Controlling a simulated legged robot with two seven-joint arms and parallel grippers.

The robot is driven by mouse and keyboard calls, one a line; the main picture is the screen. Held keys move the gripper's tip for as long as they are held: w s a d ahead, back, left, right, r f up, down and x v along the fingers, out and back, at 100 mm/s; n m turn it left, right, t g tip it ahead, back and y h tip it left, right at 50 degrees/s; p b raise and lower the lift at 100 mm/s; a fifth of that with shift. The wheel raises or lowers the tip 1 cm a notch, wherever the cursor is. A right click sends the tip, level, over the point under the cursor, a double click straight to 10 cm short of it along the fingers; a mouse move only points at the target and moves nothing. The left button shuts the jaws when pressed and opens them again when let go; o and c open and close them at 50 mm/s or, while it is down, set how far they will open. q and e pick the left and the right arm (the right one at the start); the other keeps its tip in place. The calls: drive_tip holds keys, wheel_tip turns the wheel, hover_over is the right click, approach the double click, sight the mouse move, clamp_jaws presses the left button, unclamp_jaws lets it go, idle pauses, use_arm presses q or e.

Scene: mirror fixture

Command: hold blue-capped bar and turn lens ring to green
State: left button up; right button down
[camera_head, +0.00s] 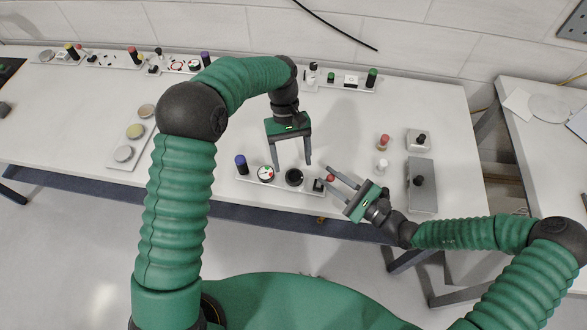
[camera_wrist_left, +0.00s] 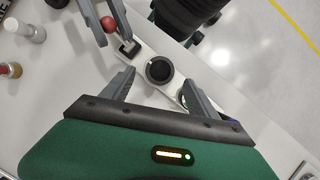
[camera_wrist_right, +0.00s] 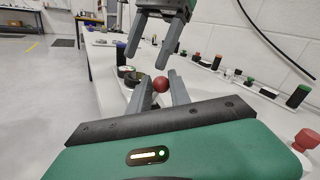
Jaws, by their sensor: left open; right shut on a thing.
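In the head view a pale fixture strip (camera_head: 280,184) lies near the table's front edge. It carries an upright blue-capped bar (camera_head: 241,164), a white dial (camera_head: 266,173) with red and green marks, a black lens ring (camera_head: 294,177) and a small black block (camera_head: 318,185). My left gripper (camera_head: 292,166) is open over the ring, pointing down. The left wrist view shows the ring (camera_wrist_left: 159,70) between and beyond its fingertips. My right gripper (camera_head: 330,176) is shut on a red ball (camera_wrist_right: 160,84) at the strip's right end. The blue-capped bar is mostly hidden in the left wrist view.
A small red-topped post (camera_head: 384,142), a white post (camera_head: 382,164) and a grey plate with a black knob (camera_head: 421,198) stand to the right. A tray of round discs (camera_head: 123,153) lies left. Similar strips line the back. The middle table is clear.

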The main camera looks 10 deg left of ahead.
sight(295, 176)
use_arm(q)
drive_tip(key=shift+x, duration=2)
drive_tip(key=c, duration=1.4)
drive_tip(key=shift+m, duration=0.3)
drive_tip(key=m+y, duration=0.1)
drive_tip(key=m, duration=0.3)
drive_tip(key=shift+w+d+y, duration=0.1)
drive_tip(key=shift+d+y, duration=0.2)
drive_tip(key=shift+y, duration=0.1)
drive_tip(key=shift+d+m+y, duration=0.1)
drive_tip(key=shift+m+y, duration=0.4)
drive_tip(key=shift+m, duration=0.75)
drive_tip(key=shift+d+m+y, duration=0.1)
drive_tip(key=shift+m+y, duration=0.4)
drive_tip(key=shift+m, duration=0.75)
drive_tip(key=o, duration=1.4)
